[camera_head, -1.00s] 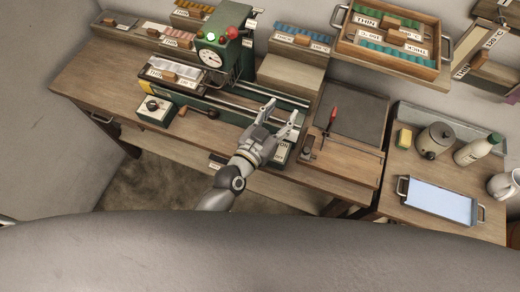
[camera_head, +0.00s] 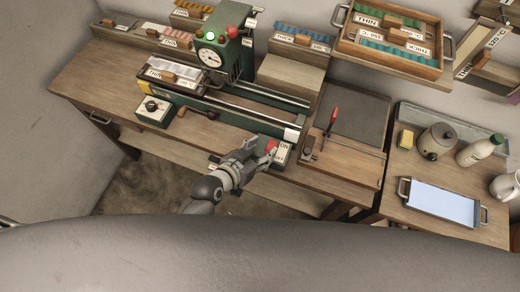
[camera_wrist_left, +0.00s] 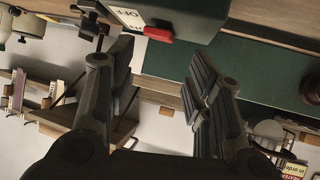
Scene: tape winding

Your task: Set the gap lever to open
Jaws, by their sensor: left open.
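A short lever with a dark round knob (camera_head: 211,114) lies at the front of the green winding machine (camera_head: 190,99), right of a small dial box. I cannot read a label that names it as the gap lever. In the left wrist view a dark round knob (camera_wrist_left: 313,90) shows at the right edge, perhaps the same one. My left gripper (camera_head: 262,152) is open and empty, at the bench's front edge beside the red switch (camera_head: 271,146), well right of the lever. In the left wrist view the open fingers (camera_wrist_left: 160,72) stand below the red switch (camera_wrist_left: 159,34). My right gripper is not in view.
The dial box (camera_head: 154,110) stands left of the lever. A red-handled tool (camera_head: 333,116) stands on the board to the right. A tray with a pale blue inside (camera_head: 440,201) sits on the right table. The bench front between dial box and switch is mostly clear.

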